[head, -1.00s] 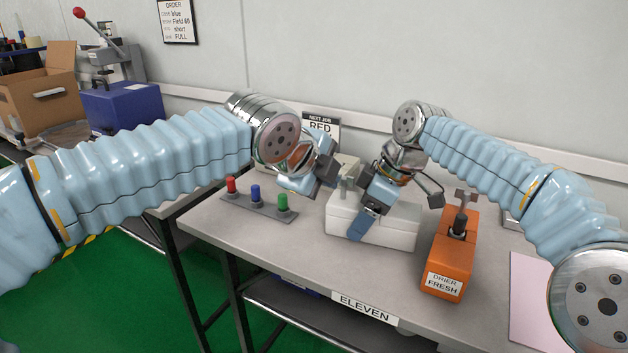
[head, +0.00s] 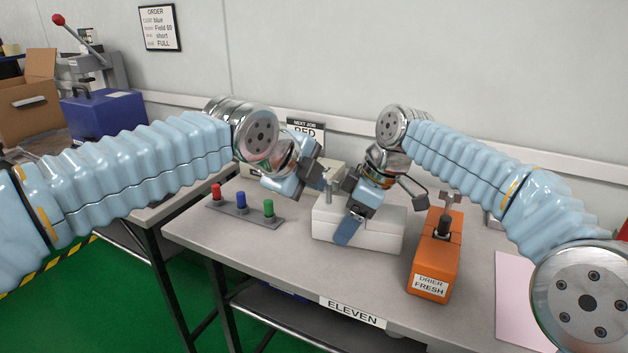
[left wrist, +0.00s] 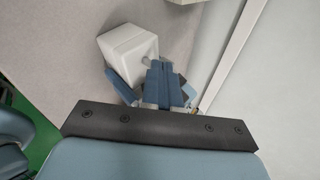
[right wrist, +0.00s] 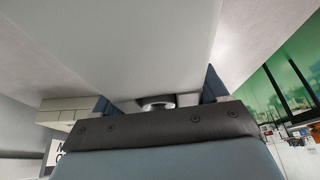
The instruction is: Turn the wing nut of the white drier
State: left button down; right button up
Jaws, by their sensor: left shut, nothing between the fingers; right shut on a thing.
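The white drier (head: 385,236), a blocky white body, stands on the bench in the middle of the head view. It also shows in the left wrist view (left wrist: 128,48) and fills much of the right wrist view (right wrist: 120,50). My right gripper (head: 352,215) is shut on its body, one blue finger on the near side. A grey upright post (head: 328,192) rises at its left end; I cannot make out a wing nut there. My left gripper (head: 323,182) is shut and empty, its tips close beside this post; contact cannot be told. Its closed fingers show in the left wrist view (left wrist: 163,84).
An orange drier (head: 432,265) labelled DRIER FRESH, with a grey wing nut (head: 449,203) on top, stands just right. A strip with red, blue and green buttons (head: 241,211) lies left. A pink sheet (head: 515,300) lies at right. The front bench top is clear.

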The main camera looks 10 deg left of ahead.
pick_arm(q)
jog(key=shift+w+a+m+h, duration=0.1)
jog(key=shift+m+h, duration=0.2)
jog(key=shift+m, duration=0.1)
jog(key=shift+w+a+m+g+h, duration=0.15)
jog(key=shift+w+m+g+h, duration=0.55)
jog(key=shift+w+m, duration=0.35)
jog(key=shift+w+a+m+g+h, duration=0.1)
jog(key=shift+w+m+g+h, duration=0.6)
jog(key=shift+m, duration=0.55)
pick_arm(e)
jog(key=shift+a, duration=0.1)
pick_arm(q)
jog(key=shift+w+d, duration=0.1)
jog(key=shift+w, duration=0.2)
jog(key=shift+s, duration=0.1)
